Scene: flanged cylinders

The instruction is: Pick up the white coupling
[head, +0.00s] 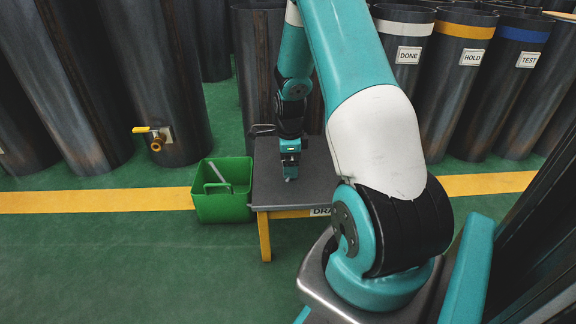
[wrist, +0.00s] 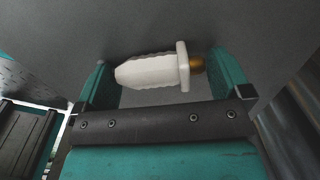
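The white coupling (wrist: 150,71) shows in the wrist view, with a ribbed white body, a flange toward its right end and a brass tip (wrist: 196,65). It lies sideways over the grey tabletop. My gripper (wrist: 163,80) is open, with one teal finger near the coupling's left end and the other near its brass tip. I cannot tell whether either finger touches it. In the head view my gripper (head: 291,172) points down, low over the grey table (head: 315,190). The coupling cannot be made out there.
A green bin (head: 222,206) with a grey rod-like thing in it stands just left of the table. A brass valve with a yellow handle (head: 156,138) sticks out of a dark cylinder behind. Tall cylinders labelled DONE, HOLD and TEST (head: 527,60) stand at the back right. The floor at front left is clear.

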